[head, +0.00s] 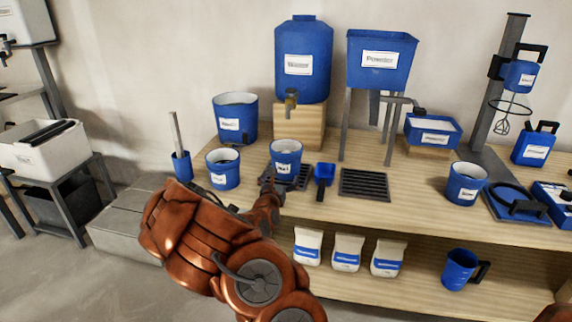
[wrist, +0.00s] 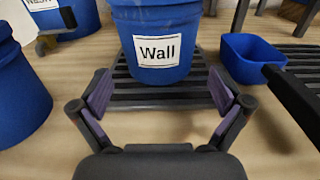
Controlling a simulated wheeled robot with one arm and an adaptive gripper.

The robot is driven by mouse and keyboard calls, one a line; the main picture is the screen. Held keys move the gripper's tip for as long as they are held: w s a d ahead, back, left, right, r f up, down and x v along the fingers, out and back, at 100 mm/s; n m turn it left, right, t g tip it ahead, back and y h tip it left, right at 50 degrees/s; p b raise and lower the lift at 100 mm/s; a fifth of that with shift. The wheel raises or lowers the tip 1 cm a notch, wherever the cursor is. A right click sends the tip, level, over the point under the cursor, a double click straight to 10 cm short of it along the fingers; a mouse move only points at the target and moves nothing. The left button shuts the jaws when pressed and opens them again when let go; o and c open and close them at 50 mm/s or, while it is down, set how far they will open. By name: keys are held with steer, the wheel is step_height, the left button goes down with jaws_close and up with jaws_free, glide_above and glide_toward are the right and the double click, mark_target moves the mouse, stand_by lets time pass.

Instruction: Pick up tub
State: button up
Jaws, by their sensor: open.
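A blue tub labelled "Wall" (head: 286,157) stands upright on a dark slatted grate on the wooden bench, below the tap of the water container. In the wrist view the same tub (wrist: 158,22) is straight ahead, its top cut off by the frame. My gripper (wrist: 162,88) is open and empty, with one purple-padded finger to each side of the tub's line. The tub's lower edge lies just beyond the fingertips, with no contact visible. In the head view my gripper (head: 270,190) is low in front of the tub, partly hidden by my arm.
Another blue tub (head: 223,168) stands close on the left. A blue scoop (head: 324,179) lies to the right, its dark handle toward me. The water container's tap (head: 291,97) hangs above and behind the tub. An empty grate (head: 364,184) is farther right. Bare bench lies before the tub.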

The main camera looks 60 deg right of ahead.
mark_target(283, 160)
steer(key=shift+b+x, duration=0.6)
steer(key=shift+x, duration=1.75)
steer(key=shift+w+a+r, duration=0.1)
steer(key=shift+r, duration=0.1)
steer(key=shift+c, duration=0.3)
steer(key=c, duration=1.6)
steer(key=shift+r, duration=0.1)
step_height(283, 160, up, 3)
steer(key=shift+r+p, duration=0.2)
steer(key=shift+p, duration=0.45)
steer(key=shift+a+r, duration=0.15)
steer(key=shift+r, duration=0.05)
steer(key=s+a, duration=0.1)
steer(key=a, duration=0.1)
steer(key=s+a+p, duration=0.1)
steer(key=s+a, duration=0.2)
steer(key=a, duration=0.1)
steer(key=shift+s+r, duration=0.25)
steer(key=shift+s, duration=0.05)
steer(key=shift+s+a+f+b, duration=0.1)
steer(key=shift+f+b, duration=0.15)
steer(key=shift+b, duration=0.05)
steer(key=shift+a+b, duration=0.1)
steer(key=shift+b, duration=0.9)
